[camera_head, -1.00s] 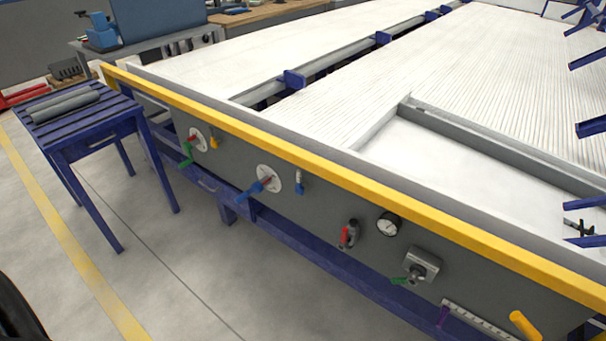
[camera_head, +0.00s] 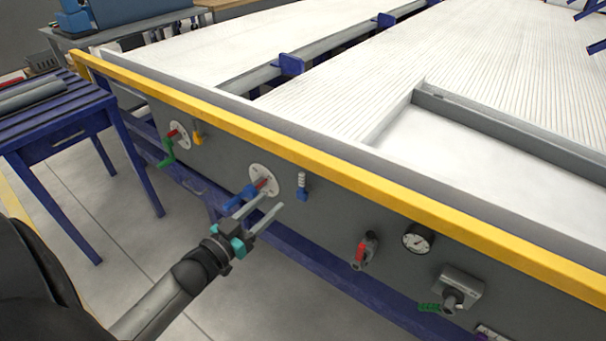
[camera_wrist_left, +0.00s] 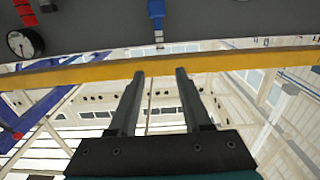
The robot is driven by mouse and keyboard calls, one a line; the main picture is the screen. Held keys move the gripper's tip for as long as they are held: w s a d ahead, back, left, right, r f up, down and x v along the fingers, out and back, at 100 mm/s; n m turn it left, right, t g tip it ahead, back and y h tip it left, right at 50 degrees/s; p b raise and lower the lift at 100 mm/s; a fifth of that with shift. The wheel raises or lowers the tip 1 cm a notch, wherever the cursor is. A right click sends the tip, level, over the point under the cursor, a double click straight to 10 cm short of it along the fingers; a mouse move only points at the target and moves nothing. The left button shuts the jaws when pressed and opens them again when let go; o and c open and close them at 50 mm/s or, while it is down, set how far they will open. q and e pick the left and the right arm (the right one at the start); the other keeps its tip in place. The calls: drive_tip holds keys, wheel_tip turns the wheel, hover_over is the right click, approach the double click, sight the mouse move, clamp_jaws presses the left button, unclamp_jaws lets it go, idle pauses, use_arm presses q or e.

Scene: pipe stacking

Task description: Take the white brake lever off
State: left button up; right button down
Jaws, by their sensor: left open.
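No plainly white lever stands out. The panel (camera_head: 330,220) carries a small lever (camera_head: 302,187) with a pale shank and blue end. It also shows upside down in the left wrist view (camera_wrist_left: 156,12). To its left is a white disc (camera_head: 259,174) with a red stub and a blue crank (camera_head: 240,197). My left gripper (camera_head: 272,204) is open and empty, in front of the panel just below the disc; its fingers overlap the crank's edge in the picture, and I cannot tell if they touch. In the left wrist view its fingers (camera_wrist_left: 160,74) are apart. My right gripper is not in view.
A yellow rail (camera_head: 350,181) runs above the panel. A green crank (camera_head: 167,152), a yellow lever (camera_head: 197,134), a red-handled valve (camera_head: 362,251), a round gauge (camera_head: 417,239) and a grey box (camera_head: 459,286) share it. A blue bench (camera_head: 58,132) with grey pipes stands at left.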

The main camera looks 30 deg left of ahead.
sight(301, 176)
use_arm(q)
drive_tip(key=w+b, duration=0.1)
drive_tip(key=w, duration=0.3)
drive_tip(key=w+b, duration=0.1)
drive_tip(key=w, duration=0.3)
drive_tip(key=w+d+b, duration=0.1)
drive_tip(key=w+b, duration=0.1)
drive_tip(key=w, duration=0.2)
drive_tip(key=shift+f, duration=0.1)
drive_tip(key=shift+w, duration=0.8)
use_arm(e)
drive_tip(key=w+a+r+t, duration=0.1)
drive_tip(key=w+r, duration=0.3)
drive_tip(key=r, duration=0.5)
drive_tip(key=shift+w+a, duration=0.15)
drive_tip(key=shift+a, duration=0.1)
use_arm(q)
clamp_jaws()
